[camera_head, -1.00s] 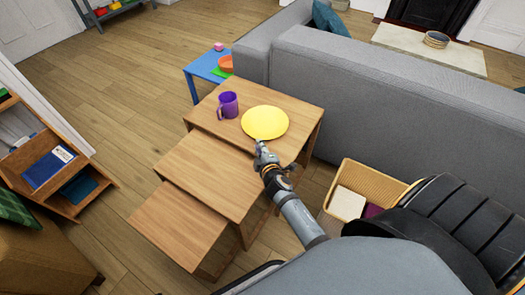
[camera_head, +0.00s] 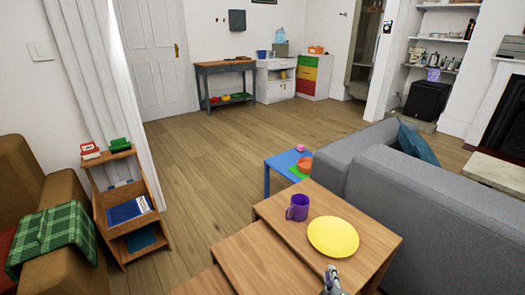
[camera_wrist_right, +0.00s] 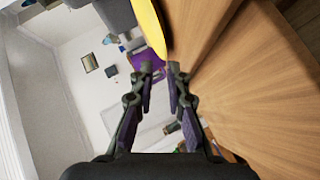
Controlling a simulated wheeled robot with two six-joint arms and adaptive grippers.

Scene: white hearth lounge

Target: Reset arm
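My right gripper (camera_head: 331,278) shows at the bottom edge of the head view, just in front of the yellow plate (camera_head: 333,236). In the right wrist view its two fingers (camera_wrist_right: 161,70) stand apart with a narrow gap and nothing between them. The yellow plate (camera_wrist_right: 148,24) lies just beyond the fingertips there. The purple mug (camera_head: 297,207) stands on the wooden table left of the plate; it also shows past the fingertips in the wrist view (camera_wrist_right: 146,58). My left gripper is in neither view.
The stepped wooden tables (camera_head: 262,262) are close in front. A grey sofa (camera_head: 430,220) is at the right. A small blue table (camera_head: 283,162) with an orange bowl (camera_head: 304,165) stands behind. A wooden shelf (camera_head: 128,205) and brown armchair are at the left. Open floor (camera_head: 215,150) lies between.

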